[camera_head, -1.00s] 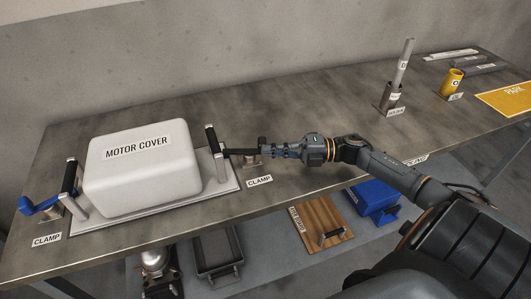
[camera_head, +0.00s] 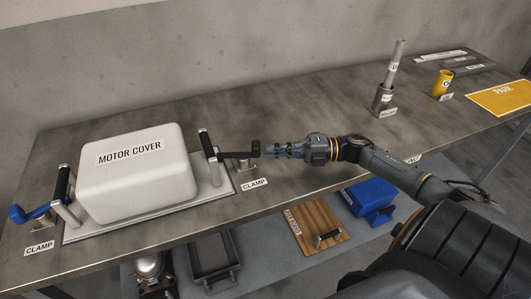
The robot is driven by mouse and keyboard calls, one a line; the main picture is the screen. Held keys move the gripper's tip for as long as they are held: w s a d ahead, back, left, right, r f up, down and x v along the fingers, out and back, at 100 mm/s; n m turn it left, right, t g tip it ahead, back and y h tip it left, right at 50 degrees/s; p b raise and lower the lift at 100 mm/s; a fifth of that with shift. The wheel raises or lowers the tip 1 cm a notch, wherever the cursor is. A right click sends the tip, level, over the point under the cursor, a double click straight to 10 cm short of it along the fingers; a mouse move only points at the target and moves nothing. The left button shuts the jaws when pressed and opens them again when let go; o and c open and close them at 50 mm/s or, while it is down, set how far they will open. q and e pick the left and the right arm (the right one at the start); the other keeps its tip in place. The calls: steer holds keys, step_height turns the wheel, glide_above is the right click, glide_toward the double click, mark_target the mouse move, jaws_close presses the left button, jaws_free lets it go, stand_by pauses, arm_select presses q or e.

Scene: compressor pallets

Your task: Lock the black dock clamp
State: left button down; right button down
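The black dock clamp (camera_head: 236,155) sits at the right edge of the pallet under the motor cover. Its lever lies nearly flat, with the upright black knob (camera_head: 256,147) at the outer, right end. My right gripper (camera_head: 270,150) comes in from the right, just beside the knob, with a small gap seeming to show between them. Its fingers are small and seen edge-on, so their opening is unclear. The white motor cover (camera_head: 128,180) rests on the pallet (camera_head: 150,217). My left gripper is not in view.
A blue clamp (camera_head: 30,214) stands at the pallet's left. Clamp labels lie by both clamps. Right along the bench (camera_head: 300,120) are a grey holder with a rod (camera_head: 384,98), a yellow cup (camera_head: 441,87) and a yellow mat (camera_head: 497,97). A lower shelf holds a blue box (camera_head: 368,200) and trays.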

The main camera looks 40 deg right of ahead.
steer(key=v, duration=0.9)
steer(key=shift+s+d+f, duration=0.15)
steer(key=shift+s+d, duration=0.05)
steer(key=shift+s, duration=0.1)
steer(key=shift+a, duration=0.1)
